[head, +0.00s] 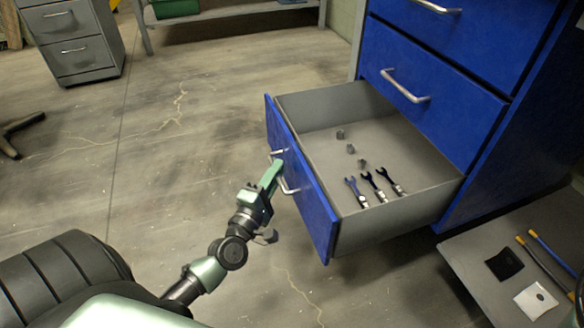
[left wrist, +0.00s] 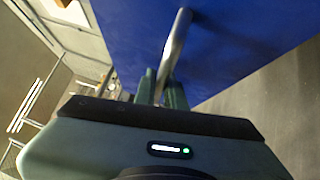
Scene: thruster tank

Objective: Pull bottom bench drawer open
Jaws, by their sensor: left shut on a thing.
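The bottom bench drawer (head: 400,218) is blue-fronted with grey inside and stands far out of the blue bench cabinet in the head view. Its blue front (head: 309,196) faces left and carries a metal bar handle (head: 289,188). My left gripper (head: 276,168) is shut on that handle. In the left wrist view the handle (left wrist: 177,45) runs between the two green fingers (left wrist: 160,90), against the blue drawer front (left wrist: 245,40). Inside the drawer lie several wrenches (head: 375,188) and several small grey nuts (head: 350,149).
Upper blue drawers (head: 430,100) are shut above. A low grey shelf (head: 475,270) at the lower right holds a black pad, a white card and long-handled tools. A grey filing cabinet (head: 78,50) stands at the back left. The floor left of the drawer is clear.

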